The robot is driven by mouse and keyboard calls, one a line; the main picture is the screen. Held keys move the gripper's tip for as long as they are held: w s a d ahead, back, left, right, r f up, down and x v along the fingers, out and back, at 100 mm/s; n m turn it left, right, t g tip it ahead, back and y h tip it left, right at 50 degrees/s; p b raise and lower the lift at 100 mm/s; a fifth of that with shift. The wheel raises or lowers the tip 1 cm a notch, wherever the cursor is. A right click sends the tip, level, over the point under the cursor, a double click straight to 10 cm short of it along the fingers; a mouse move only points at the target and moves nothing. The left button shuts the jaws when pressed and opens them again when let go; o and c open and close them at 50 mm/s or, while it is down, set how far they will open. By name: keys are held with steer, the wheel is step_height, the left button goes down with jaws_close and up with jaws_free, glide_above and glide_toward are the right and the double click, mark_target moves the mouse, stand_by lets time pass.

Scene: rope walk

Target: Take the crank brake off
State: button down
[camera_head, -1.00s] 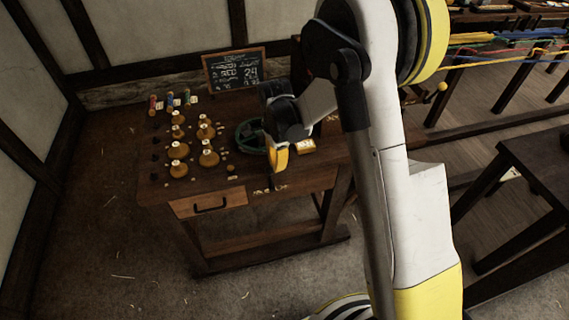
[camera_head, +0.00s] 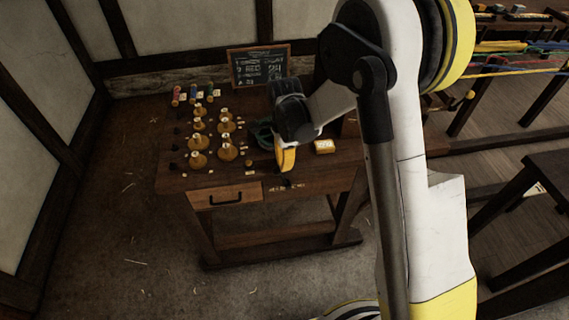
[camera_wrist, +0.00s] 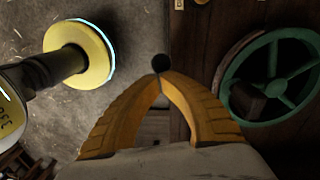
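My gripper (camera_wrist: 158,76) has yellow fingers whose tips meet in the wrist view; it looks shut. A small dark round knob (camera_wrist: 161,63) shows right at the tips; I cannot tell whether they touch it. It may belong to the brake. In the head view my gripper (camera_head: 284,169) is over the bench's front edge, with a small dark part (camera_head: 288,183) and pale labels just below. The green spoked crank wheel (camera_wrist: 231,97) lies to the right in the wrist view, partly covered by a brown block. In the head view the wheel (camera_head: 260,131) is partly behind my gripper.
The wooden bench (camera_head: 300,203) has a drawer (camera_head: 226,197). Several ochre bobbins (camera_head: 228,152) stand on its left side. A chalkboard (camera_head: 259,66) and coloured spools (camera_head: 193,94) are at the back. Floor in front is clear.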

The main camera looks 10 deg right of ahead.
steer(key=shift+w+d+r, duration=0.1)
steer(key=shift+d+r, duration=0.1)
steer(key=shift+d, duration=0.1)
step_height(320, 180, up, 11)
steer(key=p, duration=0.4)
steer(key=shift+w+a, duration=0.4)
steer(key=shift+w, duration=0.05)
steer(key=shift+r, duration=0.1)
